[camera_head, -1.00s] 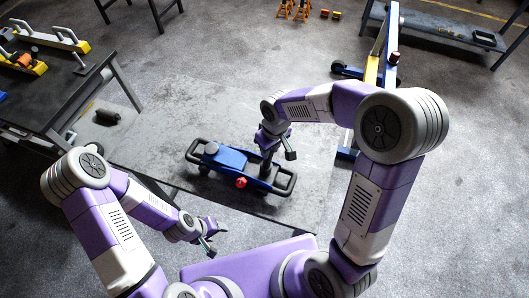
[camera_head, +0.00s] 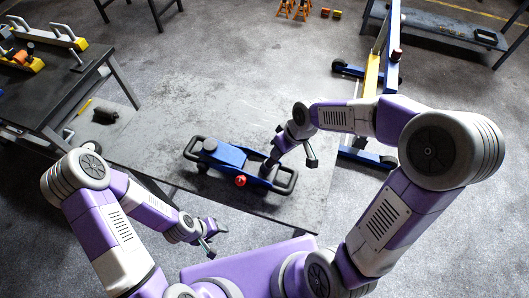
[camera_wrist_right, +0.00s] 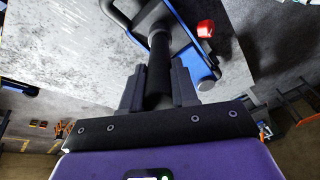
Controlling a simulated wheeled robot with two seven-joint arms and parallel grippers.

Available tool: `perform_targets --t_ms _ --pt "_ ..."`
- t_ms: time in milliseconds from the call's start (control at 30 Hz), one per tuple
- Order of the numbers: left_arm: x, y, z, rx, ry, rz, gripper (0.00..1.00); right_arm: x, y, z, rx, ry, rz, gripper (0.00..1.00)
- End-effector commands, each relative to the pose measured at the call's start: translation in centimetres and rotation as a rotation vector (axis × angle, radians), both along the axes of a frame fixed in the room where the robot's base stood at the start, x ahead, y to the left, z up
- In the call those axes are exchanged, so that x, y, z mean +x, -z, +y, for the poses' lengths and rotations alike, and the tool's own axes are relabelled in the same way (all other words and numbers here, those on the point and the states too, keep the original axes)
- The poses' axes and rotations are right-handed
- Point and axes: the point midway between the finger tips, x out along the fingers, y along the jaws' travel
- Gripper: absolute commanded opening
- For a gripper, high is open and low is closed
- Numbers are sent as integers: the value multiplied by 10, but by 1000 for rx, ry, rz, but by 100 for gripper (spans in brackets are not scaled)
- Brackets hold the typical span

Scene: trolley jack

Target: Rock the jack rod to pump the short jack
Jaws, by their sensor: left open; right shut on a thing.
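The short jack (camera_head: 235,158) is blue with black end handles and a red knob (camera_head: 240,181). The black jack rod (camera_wrist_right: 159,65) rises from the jack. My right gripper (camera_wrist_right: 158,88) is shut on the rod, with a finger on each side of it. In the head view my right gripper (camera_head: 272,163) is at the jack's right end, and the arm hides most of the rod. My left gripper (camera_head: 212,240) is open and empty, apart from the jack, in front of it.
A dark workbench (camera_head: 60,85) with yellow and grey parts stands at the left. A blue and yellow hoist frame (camera_head: 376,65) stands behind my right arm. A blue shelf bench (camera_head: 440,25) is at the back right.

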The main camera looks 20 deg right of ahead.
Motion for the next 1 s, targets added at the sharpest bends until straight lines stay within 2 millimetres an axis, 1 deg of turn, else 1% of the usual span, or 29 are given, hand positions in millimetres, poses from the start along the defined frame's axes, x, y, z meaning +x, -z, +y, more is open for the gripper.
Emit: perform_targets --t_ms 33,200,667,1000 --pt "0 10 0 0 0 0 58 -5 10 -6 20 10 -10 0" --pt "0 25 0 0 0 1 58 -11 13 -14 72 6 -47 0" --pt "0 29 0 0 0 0 58 -14 11 -16 91 1 -63 0" --pt "0 65 0 0 0 1 58 -20 21 -26 154 5 -112 0"
